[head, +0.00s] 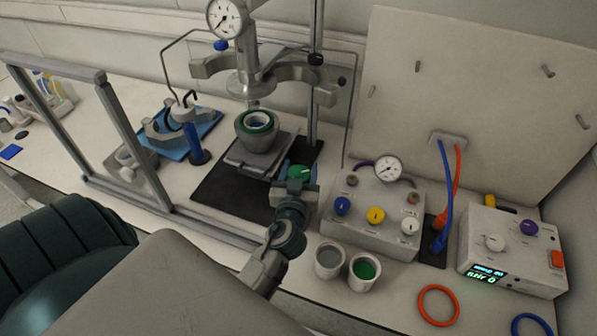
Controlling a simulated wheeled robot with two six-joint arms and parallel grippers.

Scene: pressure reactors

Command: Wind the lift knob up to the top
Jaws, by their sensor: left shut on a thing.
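The green lift knob (301,172) sits at the right side of the lift, beside the stand's upright post. My left gripper (294,186) is shut on the knob from the front, and its fingers hide part of it. The lift platform (250,158) carries a grey vessel (257,138) with a green ring on its rim. The vessel stands upright below the metal reactor head (248,82), with a visible gap between them. My right gripper is not in view.
A control box (372,213) with coloured knobs and a gauge stands just right of my gripper. Two cups (329,261) stand in front of it. A metal frame (131,136) stands at the left. An orange ring (438,306) lies on the bench at the front right.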

